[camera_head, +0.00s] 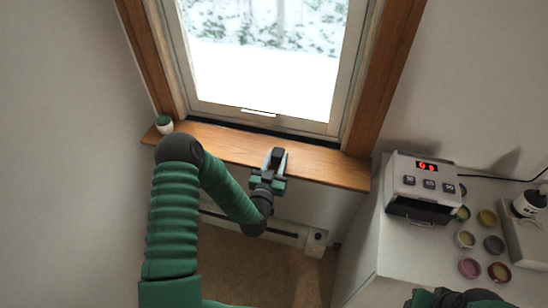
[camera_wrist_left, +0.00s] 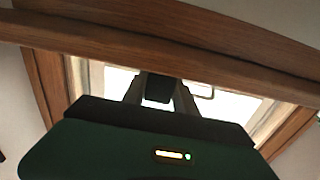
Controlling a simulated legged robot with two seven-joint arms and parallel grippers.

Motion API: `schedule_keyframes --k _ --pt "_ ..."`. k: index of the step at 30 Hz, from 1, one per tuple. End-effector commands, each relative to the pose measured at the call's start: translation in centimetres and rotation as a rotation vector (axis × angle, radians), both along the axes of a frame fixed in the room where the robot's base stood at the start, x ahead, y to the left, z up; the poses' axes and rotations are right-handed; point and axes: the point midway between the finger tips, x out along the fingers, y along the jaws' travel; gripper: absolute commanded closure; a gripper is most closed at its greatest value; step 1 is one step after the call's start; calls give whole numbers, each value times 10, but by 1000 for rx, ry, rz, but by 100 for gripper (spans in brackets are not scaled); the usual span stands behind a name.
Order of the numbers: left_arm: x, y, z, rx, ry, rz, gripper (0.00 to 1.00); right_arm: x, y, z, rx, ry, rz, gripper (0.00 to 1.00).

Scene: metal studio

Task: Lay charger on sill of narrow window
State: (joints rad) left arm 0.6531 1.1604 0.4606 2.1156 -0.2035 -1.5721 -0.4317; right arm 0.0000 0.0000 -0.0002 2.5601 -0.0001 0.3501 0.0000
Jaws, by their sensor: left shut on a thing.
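The charger (camera_head: 277,154) is a small black block between the fingers of my left gripper (camera_head: 276,160). In the head view it shows over the front part of the wooden sill (camera_head: 230,144) below the narrow window (camera_head: 262,62). I cannot tell whether the charger touches the sill. In the left wrist view the dark charger (camera_wrist_left: 158,88) sits between the two fingers, with the wooden sill edge (camera_wrist_left: 230,59) beyond. My left gripper is shut on the charger. Of my right arm only a green and black part shows at the bottom right; its fingers are not visible.
A small white and green pot (camera_head: 164,125) stands at the sill's left end. At right, a white cabinet holds a metal box with a red display (camera_head: 424,186) and several small round tins (camera_head: 494,244). A baseboard heater runs below.

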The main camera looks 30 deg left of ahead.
Motion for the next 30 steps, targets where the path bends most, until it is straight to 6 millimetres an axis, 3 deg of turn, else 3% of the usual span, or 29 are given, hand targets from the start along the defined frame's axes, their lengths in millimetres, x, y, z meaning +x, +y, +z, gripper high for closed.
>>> schedule_keyframes --k 6,7,12,23,26,30 --pt "0 5 -2 -3 0 2 100 0 0 0 0 0 0 64" --pt "0 5 -2 -4 0 2 65 0 0 0 0 0 0 64" --pt "0 4 -2 -3 0 2 43 0 0 0 0 0 0 64" --pt "-3 2 -1 -2 1 1 41 0 0 0 0 0 0 64" --pt "-16 -1 -2 -4 3 -1 41 0 0 0 0 0 0 64" --pt "-51 -9 -3 -5 7 -2 41 0 0 0 0 0 0 64"
